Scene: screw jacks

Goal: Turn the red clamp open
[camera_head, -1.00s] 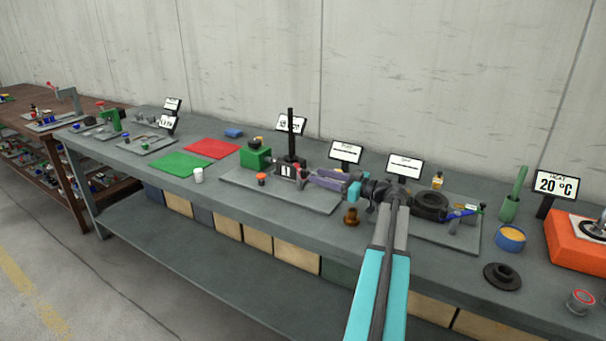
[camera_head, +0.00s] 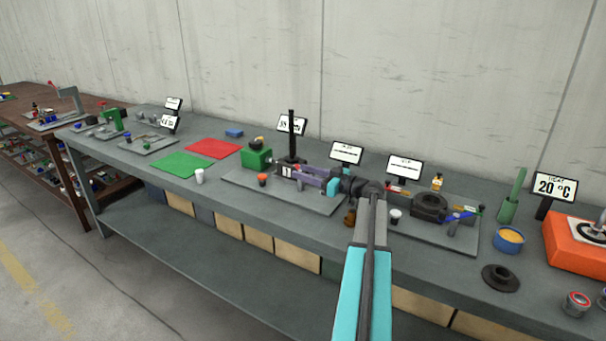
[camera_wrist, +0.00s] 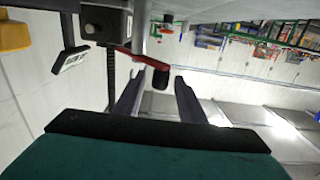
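The red clamp shows in the wrist view as a red lever (camera_wrist: 142,58) with a black knob (camera_wrist: 161,78) at its end. It comes out of a grey block (camera_wrist: 106,22) on a dark post. My gripper (camera_wrist: 163,76) is open, with its two fingers on either side of the knob; I cannot tell whether they touch it. In the head view my gripper (camera_head: 304,172) points left at the stand with the tall black post (camera_head: 291,135). The lever is too small or hidden to make out clearly there.
An orange-topped cup (camera_head: 262,180) and a green block (camera_head: 256,159) stand close to the gripper's left. A brown piece (camera_head: 350,217) sits below my arm. A sign (camera_head: 347,152) stands behind the arm. The bench front left of the base plate is fairly clear.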

